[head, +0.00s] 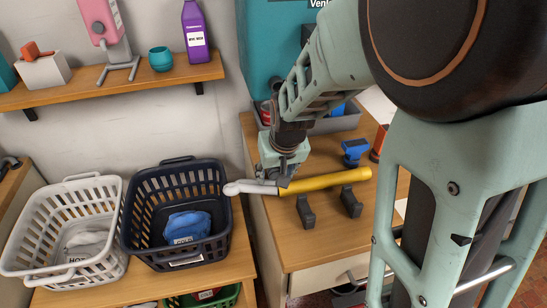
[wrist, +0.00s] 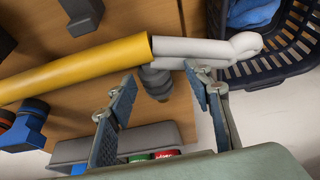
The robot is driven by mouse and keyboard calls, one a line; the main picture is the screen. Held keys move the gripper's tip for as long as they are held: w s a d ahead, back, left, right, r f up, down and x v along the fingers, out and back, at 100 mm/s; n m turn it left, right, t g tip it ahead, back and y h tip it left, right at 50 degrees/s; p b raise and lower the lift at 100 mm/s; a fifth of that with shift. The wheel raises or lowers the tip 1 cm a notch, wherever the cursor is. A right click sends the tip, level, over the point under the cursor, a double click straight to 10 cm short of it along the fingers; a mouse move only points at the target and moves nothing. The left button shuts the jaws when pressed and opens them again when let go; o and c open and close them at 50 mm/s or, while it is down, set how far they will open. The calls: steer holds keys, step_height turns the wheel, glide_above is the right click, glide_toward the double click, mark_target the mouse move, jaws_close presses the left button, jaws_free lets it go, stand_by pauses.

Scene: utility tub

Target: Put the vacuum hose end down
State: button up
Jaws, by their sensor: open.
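The vacuum hose end appears as a yellow tube (head: 325,181) with a pale grey curved end piece (head: 250,187). It lies lengthwise over the wooden counter (head: 285,236), its grey end reaching past the left edge toward the navy basket. The wrist view also shows the yellow tube (wrist: 85,68) and the grey end piece (wrist: 205,48). My gripper (wrist: 160,78) is open, its fingers apart near the joint of yellow and grey. A dark ribbed piece (wrist: 155,82) shows between the fingers. In the head view my gripper (head: 280,180) hides part of the joint. I cannot tell whether the tube touches the counter.
Two dark blocks (head: 306,212) (head: 351,202) stand in front of the tube. A navy basket (head: 131,216) with a blue cloth and a white basket (head: 112,190) are at left. A blue object (head: 355,150) and a grey tray (head: 342,122) are behind. The counter's front is clear.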

steer(key=p+v, duration=0.7)
steer(key=v, duration=0.3)
